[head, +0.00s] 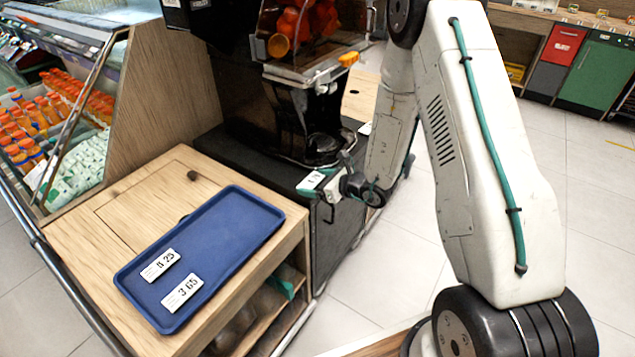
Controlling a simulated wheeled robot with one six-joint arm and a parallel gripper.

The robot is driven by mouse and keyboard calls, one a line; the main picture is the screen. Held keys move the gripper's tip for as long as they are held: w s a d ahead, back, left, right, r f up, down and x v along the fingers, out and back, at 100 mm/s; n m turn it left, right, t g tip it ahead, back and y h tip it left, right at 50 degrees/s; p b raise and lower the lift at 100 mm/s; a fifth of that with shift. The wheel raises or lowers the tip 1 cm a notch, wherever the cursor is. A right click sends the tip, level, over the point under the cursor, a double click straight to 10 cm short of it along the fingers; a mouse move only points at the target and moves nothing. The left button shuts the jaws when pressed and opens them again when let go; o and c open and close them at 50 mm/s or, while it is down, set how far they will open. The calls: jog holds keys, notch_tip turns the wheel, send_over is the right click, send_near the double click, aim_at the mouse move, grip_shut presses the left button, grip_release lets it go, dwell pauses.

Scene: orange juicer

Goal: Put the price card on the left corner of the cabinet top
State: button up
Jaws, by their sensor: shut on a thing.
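My gripper (318,186) is shut on a white price card (311,181) with dark print. It holds the card at the front edge of the black cabinet (240,158) under the orange juicer (315,110). I cannot tell whether the card touches the cabinet top. Two more white price cards lie flat in the blue tray (228,232): one reads 8 25 (160,265), the other 3 65 (182,293). The tray sits on the wooden counter (120,210) to the left. My arm hides part of the black cabinet's right side.
A small white piece (365,128) shows at the black cabinet's right side, partly hidden. A chilled display with orange bottles (45,115) stands at the left. Open shelves lie under the wooden counter. Tiled floor (385,265) is clear in front of the black cabinet.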

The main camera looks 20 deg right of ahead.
jog(key=shift+f, duration=0.25)
